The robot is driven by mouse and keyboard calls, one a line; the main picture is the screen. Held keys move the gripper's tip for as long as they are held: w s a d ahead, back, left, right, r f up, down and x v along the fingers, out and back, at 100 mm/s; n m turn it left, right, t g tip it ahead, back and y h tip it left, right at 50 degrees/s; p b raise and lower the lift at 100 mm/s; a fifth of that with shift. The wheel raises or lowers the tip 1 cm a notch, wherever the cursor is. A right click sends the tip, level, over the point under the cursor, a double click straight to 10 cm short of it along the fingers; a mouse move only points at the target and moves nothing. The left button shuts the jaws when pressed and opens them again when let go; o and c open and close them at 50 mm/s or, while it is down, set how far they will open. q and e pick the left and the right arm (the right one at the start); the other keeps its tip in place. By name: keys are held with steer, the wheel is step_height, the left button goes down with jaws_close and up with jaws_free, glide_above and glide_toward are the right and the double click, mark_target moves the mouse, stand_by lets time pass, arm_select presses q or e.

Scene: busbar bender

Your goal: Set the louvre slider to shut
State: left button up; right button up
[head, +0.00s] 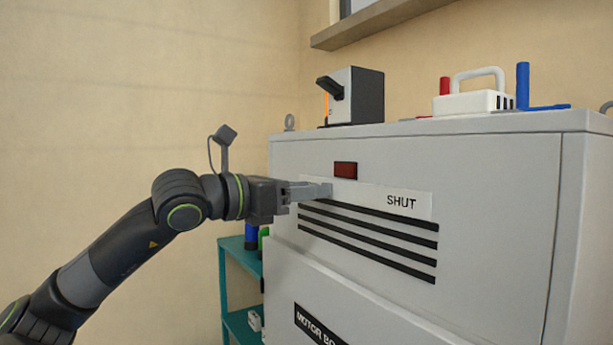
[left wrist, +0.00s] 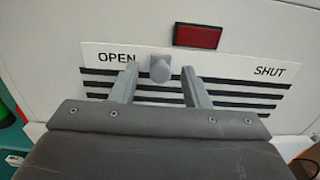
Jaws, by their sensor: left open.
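The louvre slider knob (left wrist: 160,68) is a small grey block on a white label strip (head: 375,197). It stands just right of the word OPEN, at the strip's left part; the word SHUT is at the right end. Dark louvre slots (head: 370,240) run below the strip. My left gripper (head: 322,190) reaches the cabinet front from the left. In the left wrist view its open fingers (left wrist: 160,76) stand on either side of the knob, with gaps on both sides. In the head view the fingers largely hide the knob. My right gripper is not in view.
A red rectangle (head: 345,170) sits just above the strip on the grey cabinet (head: 500,190). A black-and-white box (head: 352,95) and a white handled item (head: 475,101) stand on its top. A teal shelf (head: 240,255) is at its left. The front right of the strip is clear.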

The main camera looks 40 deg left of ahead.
arm_select(q)
steer(key=shift+w+d, duration=0.15)
steer(key=shift+w, duration=0.15)
jaws_close()
stand_by(0.3)
